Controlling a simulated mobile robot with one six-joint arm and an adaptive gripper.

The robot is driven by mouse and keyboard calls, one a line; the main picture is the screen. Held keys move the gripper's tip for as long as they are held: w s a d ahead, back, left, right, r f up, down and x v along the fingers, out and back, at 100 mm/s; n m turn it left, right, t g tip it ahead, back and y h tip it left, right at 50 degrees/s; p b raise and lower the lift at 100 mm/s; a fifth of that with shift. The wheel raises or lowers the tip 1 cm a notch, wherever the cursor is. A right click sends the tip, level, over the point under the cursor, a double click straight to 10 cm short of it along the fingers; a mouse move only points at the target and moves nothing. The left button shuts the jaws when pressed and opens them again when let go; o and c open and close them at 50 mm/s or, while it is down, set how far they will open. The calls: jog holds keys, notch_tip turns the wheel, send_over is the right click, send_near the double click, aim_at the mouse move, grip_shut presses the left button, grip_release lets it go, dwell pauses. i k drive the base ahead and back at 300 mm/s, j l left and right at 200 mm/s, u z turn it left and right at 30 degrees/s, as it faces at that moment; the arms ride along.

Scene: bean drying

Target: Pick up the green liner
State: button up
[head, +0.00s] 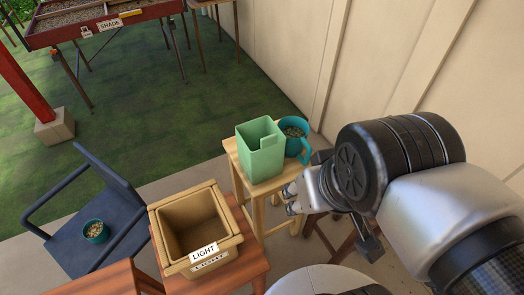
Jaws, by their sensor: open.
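The green liner (260,152) is a light green, square, open-topped box with a notch in its rim. It stands upright on a small wooden stool (258,188) in the head view. My gripper (291,199) is low and to the right of the liner, beside the stool's right edge. It is open and appears apart from the liner. Part of the fingers is hard to make out at this size.
A teal mug (294,138) with beans stands close behind the liner's right side. A wooden box labelled LIGHT (188,225) sits on a table front left. A blue chair (100,226) holds a teal bowl (96,231). A wall (290,50) runs behind.

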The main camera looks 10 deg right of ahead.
aim_at(261, 143)
jog(key=j+u, duration=0.1)
jog(key=u, duration=0.4)
jog(key=j+u, duration=0.1)
jog(key=u, duration=0.4)
jog(key=l+z, duration=0.2)
jog(key=z, duration=0.8)
jog(key=i+l+z, duration=0.55)
jog(key=k+l, duration=0.05)
jog(key=k, duration=0.05)
